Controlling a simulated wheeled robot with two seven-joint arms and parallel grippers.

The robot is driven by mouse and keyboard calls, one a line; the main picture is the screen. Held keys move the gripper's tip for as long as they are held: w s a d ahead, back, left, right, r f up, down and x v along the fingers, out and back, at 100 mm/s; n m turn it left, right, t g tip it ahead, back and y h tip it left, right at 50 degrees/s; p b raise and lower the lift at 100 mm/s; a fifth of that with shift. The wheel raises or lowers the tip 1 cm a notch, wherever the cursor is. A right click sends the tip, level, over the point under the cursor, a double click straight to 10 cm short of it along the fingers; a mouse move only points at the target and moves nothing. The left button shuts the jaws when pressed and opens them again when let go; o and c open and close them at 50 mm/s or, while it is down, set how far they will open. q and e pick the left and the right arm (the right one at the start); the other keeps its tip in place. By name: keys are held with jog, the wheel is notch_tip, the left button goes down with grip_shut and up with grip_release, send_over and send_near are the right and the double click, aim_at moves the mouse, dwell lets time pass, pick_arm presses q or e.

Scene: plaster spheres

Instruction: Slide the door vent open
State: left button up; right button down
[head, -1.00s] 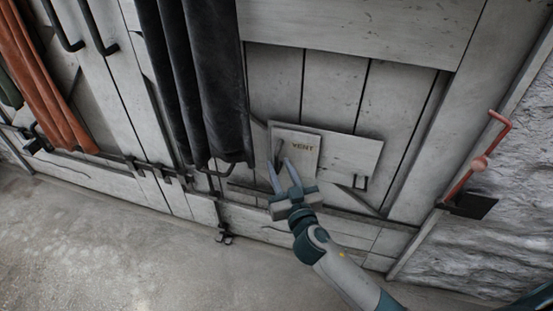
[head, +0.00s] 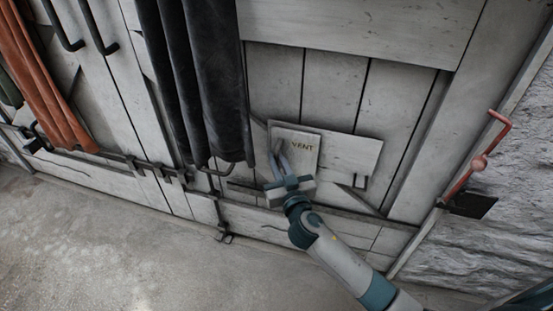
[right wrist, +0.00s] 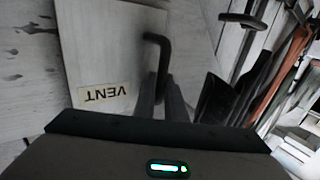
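The vent is a pale square panel (head: 303,160) with a yellowish VENT label, set low on the grey plank door. It also shows upside down in the right wrist view (right wrist: 100,50). A dark bent handle (right wrist: 163,62) stands out from the panel beside the label. My right gripper (head: 277,156) reaches up from below to the panel's left part. In the right wrist view its two fingers (right wrist: 161,95) lie on either side of the handle, close against it, and look shut on it. My left gripper is not in view.
A wider grey plate (head: 350,160) extends right of the vent panel. Dark hanging cloths (head: 215,80) are just left of it, with orange cloth (head: 40,90) farther left. A red crank (head: 482,160) is on the right wall. The floor (head: 110,250) is clear.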

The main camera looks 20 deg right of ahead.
jog(key=shift+s+d, duration=0.1)
send_near(316, 155)
jog(key=w, duration=0.4)
jog(key=shift+w+a+p, duration=0.25)
jog(key=shift+a+p, duration=0.05)
jog(key=shift+s+d, duration=0.1)
jog(key=shift+d, duration=0.05)
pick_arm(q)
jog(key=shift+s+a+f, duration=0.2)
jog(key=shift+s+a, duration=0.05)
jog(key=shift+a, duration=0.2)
pick_arm(e)
jog(key=c, duration=1.8)
grip_release()
jog(key=shift+d, duration=0.15)
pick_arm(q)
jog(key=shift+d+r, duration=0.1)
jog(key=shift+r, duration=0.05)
pick_arm(e)
jog(key=shift+s, duration=0.1)
